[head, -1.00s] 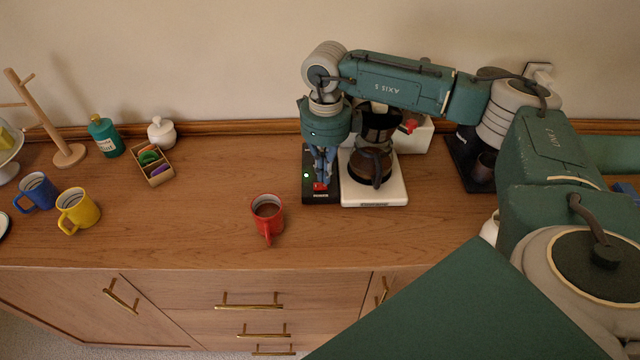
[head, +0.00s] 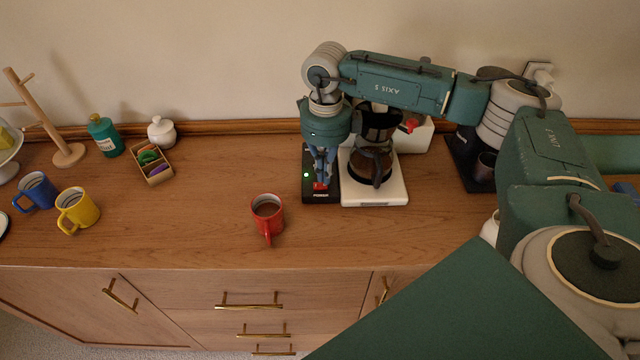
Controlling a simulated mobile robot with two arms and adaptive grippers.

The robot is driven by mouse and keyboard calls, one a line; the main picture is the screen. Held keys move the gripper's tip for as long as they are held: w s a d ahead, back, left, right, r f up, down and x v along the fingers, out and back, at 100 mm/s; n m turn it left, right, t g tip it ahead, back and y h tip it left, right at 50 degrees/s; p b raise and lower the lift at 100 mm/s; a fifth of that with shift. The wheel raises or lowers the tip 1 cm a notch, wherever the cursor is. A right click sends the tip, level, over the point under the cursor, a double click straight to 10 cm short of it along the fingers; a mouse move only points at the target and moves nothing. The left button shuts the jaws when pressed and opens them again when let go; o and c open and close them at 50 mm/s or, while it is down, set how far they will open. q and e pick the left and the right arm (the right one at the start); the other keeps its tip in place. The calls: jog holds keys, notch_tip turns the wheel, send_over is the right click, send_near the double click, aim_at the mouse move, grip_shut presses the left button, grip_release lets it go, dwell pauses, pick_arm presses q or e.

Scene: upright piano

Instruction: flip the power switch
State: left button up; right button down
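A black power unit (head: 312,196) lies on the wooden counter, just left of the white coffee maker. A red switch (head: 320,186) sits near its front end, and a small green light shows on its left side. My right gripper (head: 321,181) points down over the unit, with its fingertips at the red switch. The fingers partly cover the switch, so I cannot tell whether they touch it or which way it is tipped. The fingers look close together, but their gap is too small to judge. My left gripper is not in view.
The coffee maker (head: 385,192) with its glass carafe (head: 371,166) stands right beside my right gripper. A red mug (head: 267,211) stands in front to the left. Yellow (head: 77,208) and blue (head: 37,190) mugs are far left. The counter between is clear.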

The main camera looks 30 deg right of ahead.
jog(key=shift+s+f+b, duration=0.1)
jog(key=shift+f+b, duration=0.65)
jog(key=shift+f, duration=0.25)
dwell(0.3)
jog(key=shift+r, duration=0.1)
jog(key=shift+r+p, duration=0.75)
jog(key=shift+r, duration=0.15)
jog(key=shift+r+p, duration=1.4)
jog(key=shift+r, duration=1.15)
jog(key=shift+f, duration=0.1)
